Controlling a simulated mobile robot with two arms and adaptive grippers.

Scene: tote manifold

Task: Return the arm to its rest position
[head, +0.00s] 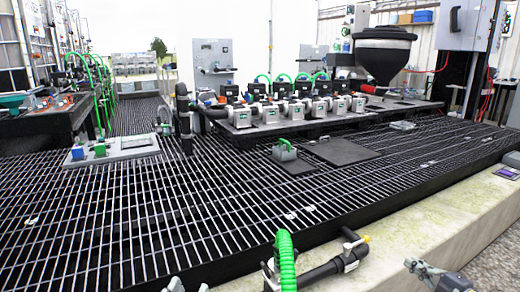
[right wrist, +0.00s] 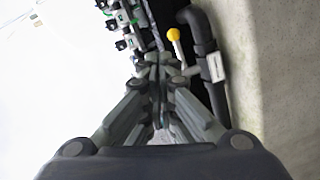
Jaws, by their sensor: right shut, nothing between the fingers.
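My right gripper (head: 412,265) is at the bottom right of the head view, over the pale concrete ledge and apart from the pipe to its left. In the right wrist view its fingers (right wrist: 155,68) meet at the tips with nothing between them. The rest of my right arm is out of the head view. I cannot make out my left gripper in the head view; small grey parts at the bottom edge are too cut off to identify.
A black pipe with a yellow-tipped valve (head: 345,258) and a green ribbed hose (head: 285,262) stand close left of the right gripper. The concrete ledge (head: 400,235) borders the black grating (head: 220,215). A pump manifold (head: 290,110) and black hopper (head: 383,50) stand farther back.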

